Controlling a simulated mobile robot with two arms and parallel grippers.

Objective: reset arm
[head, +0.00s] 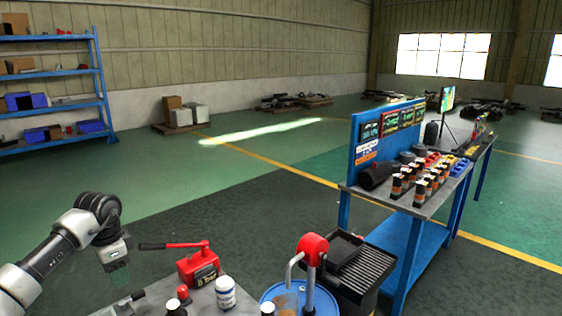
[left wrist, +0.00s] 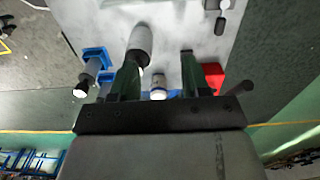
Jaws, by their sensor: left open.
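My left arm comes in from the left in the head view. Its gripper (head: 120,274) points down beside the near workbench, left of the red hand pump. In the left wrist view the two dark green fingers (left wrist: 160,75) are spread apart. A small white-capped bottle (left wrist: 158,86) shows in the gap between them, and no object is seen gripped. My right gripper is in neither view.
The near bench holds a red pump (head: 198,268) with a black-handled lever and a white bottle (head: 225,292). A blue drum (head: 270,293) with a red-topped crane pipe (head: 312,250) stands right of it. A blue workbench (head: 408,238) stands further right. Open floor lies behind.

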